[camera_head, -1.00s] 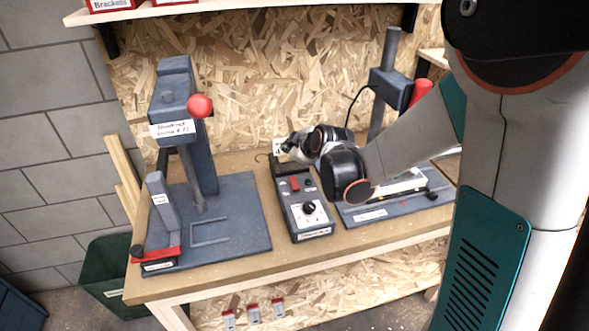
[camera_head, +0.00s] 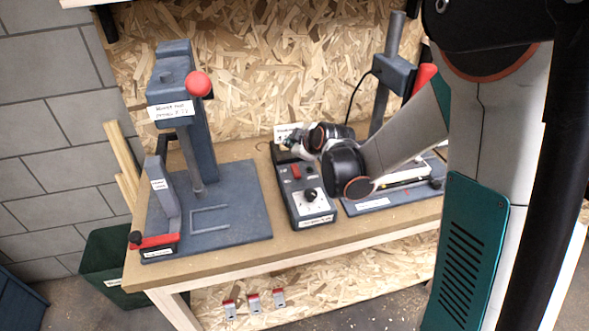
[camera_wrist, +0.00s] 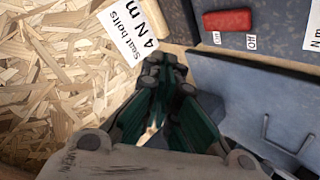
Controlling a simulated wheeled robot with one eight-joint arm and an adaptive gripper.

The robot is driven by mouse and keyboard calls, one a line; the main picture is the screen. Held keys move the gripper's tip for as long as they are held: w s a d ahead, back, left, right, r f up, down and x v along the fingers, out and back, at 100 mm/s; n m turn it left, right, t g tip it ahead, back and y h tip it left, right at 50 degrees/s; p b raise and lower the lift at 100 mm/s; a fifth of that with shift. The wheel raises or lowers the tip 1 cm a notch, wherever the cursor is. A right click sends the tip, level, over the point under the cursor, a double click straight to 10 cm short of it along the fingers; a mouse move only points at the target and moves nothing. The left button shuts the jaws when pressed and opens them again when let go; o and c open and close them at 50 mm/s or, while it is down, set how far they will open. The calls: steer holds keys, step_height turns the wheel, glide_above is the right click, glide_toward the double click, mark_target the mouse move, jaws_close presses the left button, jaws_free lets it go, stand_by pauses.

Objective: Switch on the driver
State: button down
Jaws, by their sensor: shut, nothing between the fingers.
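The driver's control box (camera_head: 303,207) is dark grey and stands on the bench, with a black dial on a white plate near its front. Its red rocker switch (camera_head: 296,171) sits towards the back; in the wrist view the red switch (camera_wrist: 227,20) is at the top right, with small white labels below it. My gripper (camera_head: 288,143) is shut and empty above the back end of the box. In the wrist view the fingertips (camera_wrist: 165,67) are together, left of and below the switch and apart from it. Whether the switch is on I cannot tell.
A card reading "Seat bolts 4 Nm" (camera_wrist: 130,35) is close to the fingertips, by the chipboard wall (camera_head: 250,80). A press with a red knob (camera_head: 198,84) stands left of the box. Another stand with a red handle (camera_head: 425,78) is at right, partly behind my arm.

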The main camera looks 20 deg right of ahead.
mark_target(293, 168)
steer(key=shift+w+f+b, duration=0.25)
steer(key=shift+f+b, duration=0.65)
steer(key=shift+f, duration=0.5)
steer(key=shift+w+f+b, duration=0.2)
steer(key=shift+f+b, duration=0.7)
steer(key=shift+f, duration=0.45)
steer(key=shift+f+b, duration=0.35)
steer(key=shift+b, duration=0.05)
steer(key=shift+w+f+b, duration=0.1)
steer(key=shift+f+b, duration=0.25)
steer(key=shift+f, duration=0.1)
steer(key=shift+r, duration=0.1)
steer(key=shift+r+p, duration=0.55)
steer(key=shift+r, duration=0.25)
steer(key=shift+r, duration=0.1)
steer(key=r+p, duration=0.1)
steer(key=r, duration=0.1)
steer(key=s+r+p, duration=0.1)
steer(key=r+p, duration=0.1)
steer(key=shift+r+p, duration=0.3)
steer(key=shift+r, duration=0.05)
